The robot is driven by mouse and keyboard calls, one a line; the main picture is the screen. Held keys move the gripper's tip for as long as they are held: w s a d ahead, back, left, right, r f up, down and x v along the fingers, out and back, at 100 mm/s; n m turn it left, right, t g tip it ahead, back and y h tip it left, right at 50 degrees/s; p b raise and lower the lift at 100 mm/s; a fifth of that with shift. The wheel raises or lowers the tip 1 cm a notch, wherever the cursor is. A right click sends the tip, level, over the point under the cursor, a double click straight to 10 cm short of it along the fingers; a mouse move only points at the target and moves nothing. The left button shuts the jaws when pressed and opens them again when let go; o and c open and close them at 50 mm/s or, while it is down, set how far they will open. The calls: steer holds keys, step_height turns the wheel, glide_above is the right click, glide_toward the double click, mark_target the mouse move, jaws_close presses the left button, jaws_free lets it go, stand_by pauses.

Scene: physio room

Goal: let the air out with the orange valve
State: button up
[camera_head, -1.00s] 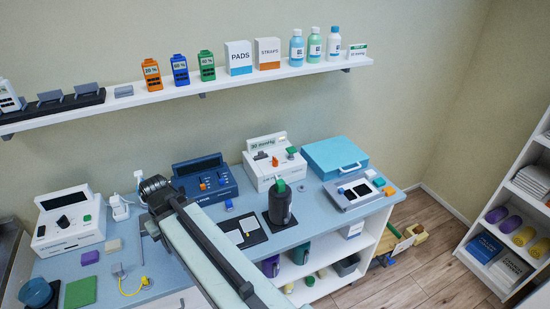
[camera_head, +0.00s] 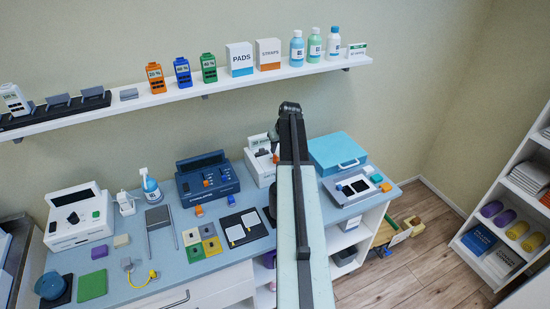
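The white pressure unit (camera_head: 257,172) stands at the back of the blue counter, and my arm covers its right part. Its orange valve is mostly or wholly hidden behind my arm; I cannot make it out clearly. My gripper (camera_head: 290,108) is the dark end of my raised arm, in front of the wall and above the unit. Its fingers cannot be told apart from this angle, nor whether it touches anything.
A blue device (camera_head: 207,180) with an orange knob stands left of the unit. A grey device (camera_head: 350,188) and a blue case (camera_head: 337,152) stand right. A white shelf (camera_head: 180,97) with bottles and boxes runs above.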

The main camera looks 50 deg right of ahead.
mark_target(275, 156)
steer(key=b+x, duration=0.5)
steer(key=x, duration=0.1)
steer(key=shift+w+f, duration=0.1)
steer(key=shift+f, duration=0.25)
steer(key=shift+r, duration=0.15)
